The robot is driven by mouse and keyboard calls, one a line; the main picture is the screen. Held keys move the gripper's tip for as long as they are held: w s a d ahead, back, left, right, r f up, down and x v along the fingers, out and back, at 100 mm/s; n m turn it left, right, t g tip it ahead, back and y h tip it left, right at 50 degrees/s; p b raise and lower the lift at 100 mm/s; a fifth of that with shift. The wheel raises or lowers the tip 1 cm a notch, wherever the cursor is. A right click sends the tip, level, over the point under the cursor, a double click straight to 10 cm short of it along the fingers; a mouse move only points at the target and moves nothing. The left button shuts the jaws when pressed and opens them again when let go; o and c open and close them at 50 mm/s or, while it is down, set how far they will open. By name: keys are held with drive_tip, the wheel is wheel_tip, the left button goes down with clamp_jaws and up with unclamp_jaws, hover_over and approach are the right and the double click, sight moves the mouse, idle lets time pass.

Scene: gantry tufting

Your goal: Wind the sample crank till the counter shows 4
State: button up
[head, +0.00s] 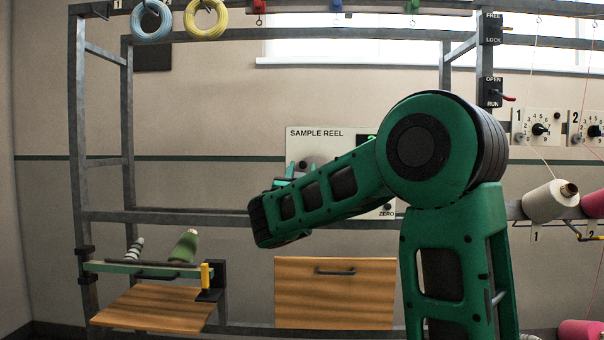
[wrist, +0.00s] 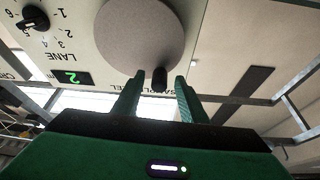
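The sample reel panel (head: 300,148) is on the back wall frame, largely covered by my arm in the head view. In the wrist view it appears upside down, with a round grey crank disc (wrist: 140,30) and a short dark crank handle (wrist: 159,79) at the disc's edge. The green counter (wrist: 72,78) reads 2; part of it shows in the head view (head: 369,138). My gripper (wrist: 159,82) is open, its green fingers either side of the handle with visible gaps. In the head view the gripper (head: 284,181) is in front of the panel, partly hidden.
A dark lane dial (wrist: 33,19) sits beside the crank. A wooden drawer front (head: 335,292) is below the panel. A shelf with cones (head: 185,246) and a wooden board (head: 150,306) are at left. Yarn cones (head: 550,202) and switches (head: 491,92) are at right.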

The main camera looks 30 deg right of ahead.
drive_tip(key=shift+w+d+r, duration=0.15)
drive_tip(key=shift+w+d, duration=0.1)
drive_tip(key=shift+w, duration=0.05)
clamp_jaws()
drive_tip(key=shift+d, duration=0.25)
